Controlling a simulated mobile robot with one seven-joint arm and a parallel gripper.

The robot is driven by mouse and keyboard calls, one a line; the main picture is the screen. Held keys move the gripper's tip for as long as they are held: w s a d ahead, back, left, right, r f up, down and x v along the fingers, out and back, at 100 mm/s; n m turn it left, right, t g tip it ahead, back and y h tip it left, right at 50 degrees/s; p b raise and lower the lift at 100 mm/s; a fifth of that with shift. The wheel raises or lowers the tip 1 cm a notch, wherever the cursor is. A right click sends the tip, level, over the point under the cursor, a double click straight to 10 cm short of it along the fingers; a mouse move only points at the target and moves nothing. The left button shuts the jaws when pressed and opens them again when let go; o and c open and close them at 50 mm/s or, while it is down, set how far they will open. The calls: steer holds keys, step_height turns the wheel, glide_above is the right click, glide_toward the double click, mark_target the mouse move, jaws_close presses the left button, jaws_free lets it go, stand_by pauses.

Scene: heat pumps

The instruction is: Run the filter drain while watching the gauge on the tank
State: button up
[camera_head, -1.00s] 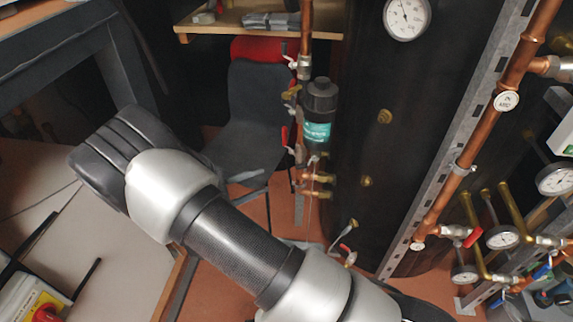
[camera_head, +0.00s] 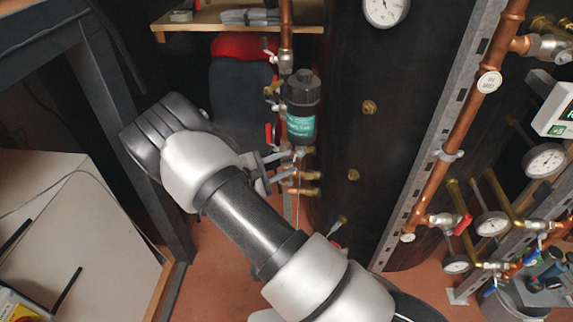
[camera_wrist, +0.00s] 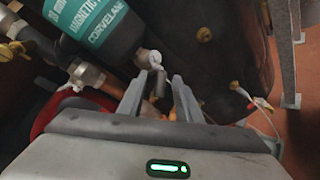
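The filter is a dark canister with a teal label (camera_head: 301,112) on the copper pipe left of the tank. It also fills the upper left of the wrist view (camera_wrist: 98,22). A small pale valve piece (camera_wrist: 149,59) sits under the filter, just beyond my fingertips; it looks like the drain. My gripper (camera_wrist: 158,84) is open, its two fingers apart, with the valve piece ahead of the gap. In the head view my gripper (camera_head: 277,168) is beside the pipes below the filter. The tank (camera_head: 390,130) is black. Its round white gauge (camera_head: 385,10) is cut by the top edge.
A copper pipe (camera_head: 448,140) on a perforated metal strut runs along the tank's right. More gauges (camera_head: 491,223) and valves stand at right. Red-handled valves (camera_head: 269,134) crowd the filter pipe.

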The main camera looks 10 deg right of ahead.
steer(key=shift+w+d, duration=0.15)
steer(key=shift+d, duration=0.1)
jaws_close()
steer(key=shift+a+r+m+y+p, duration=0.1)
steer(key=shift+r+m+y+p, duration=0.2)
steer(key=shift+r+m+y, duration=0.15)
steer(key=shift+w+a+r+m+y+b, duration=0.1)
steer(key=shift+r+m+y+b, duration=0.1)
steer(key=shift+m+y+b, duration=0.8)
steer(key=shift+r+y, duration=0.25)
steer(key=shift+y, duration=0.2)
jaws_free()
